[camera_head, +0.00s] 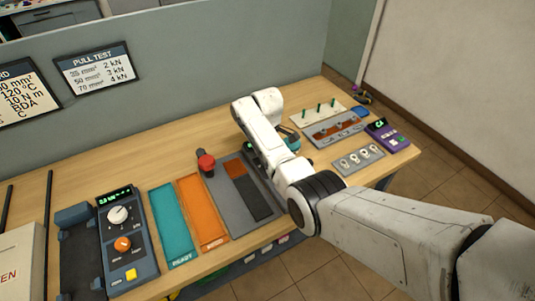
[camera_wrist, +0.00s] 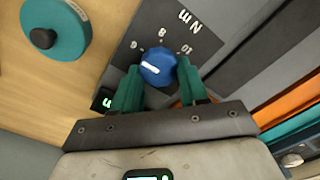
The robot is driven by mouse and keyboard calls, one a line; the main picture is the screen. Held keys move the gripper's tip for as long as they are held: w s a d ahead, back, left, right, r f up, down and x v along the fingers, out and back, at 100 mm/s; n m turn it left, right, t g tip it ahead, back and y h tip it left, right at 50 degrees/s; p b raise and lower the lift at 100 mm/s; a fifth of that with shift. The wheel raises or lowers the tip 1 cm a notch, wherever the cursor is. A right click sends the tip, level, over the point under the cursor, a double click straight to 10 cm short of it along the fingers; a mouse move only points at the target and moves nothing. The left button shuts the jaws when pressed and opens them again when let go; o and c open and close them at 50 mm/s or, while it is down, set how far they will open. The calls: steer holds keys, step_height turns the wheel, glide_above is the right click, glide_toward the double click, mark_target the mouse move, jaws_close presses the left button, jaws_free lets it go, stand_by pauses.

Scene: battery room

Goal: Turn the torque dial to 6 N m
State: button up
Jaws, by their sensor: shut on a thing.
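The torque dial (camera_wrist: 158,67) is a round blue knob with a white pointer bar, on a dark grey panel (camera_wrist: 205,40) in the wrist view. Marks 6, 8, 10 and "N m" show around its far side; any others are hidden by my fingers. A small display with green digits (camera_wrist: 104,99) sits beside the left finger, too small to read. In the head view my arm hides the dial.
A teal round thing with a black knob (camera_wrist: 55,30) lies near the dial in the wrist view. In the head view, a red-topped knob (camera_head: 206,162), orange tray (camera_head: 203,213), teal tray (camera_head: 171,225) and dial console (camera_head: 128,240) stand left; a peg board (camera_head: 318,112) stands right.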

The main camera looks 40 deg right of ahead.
steer(key=o, duration=1.1)
steer(key=shift+c, duration=0.2)
steer(key=shift+r, duration=0.1)
step_height(320, 180, up, 11)
steer(key=b, duration=0.1)
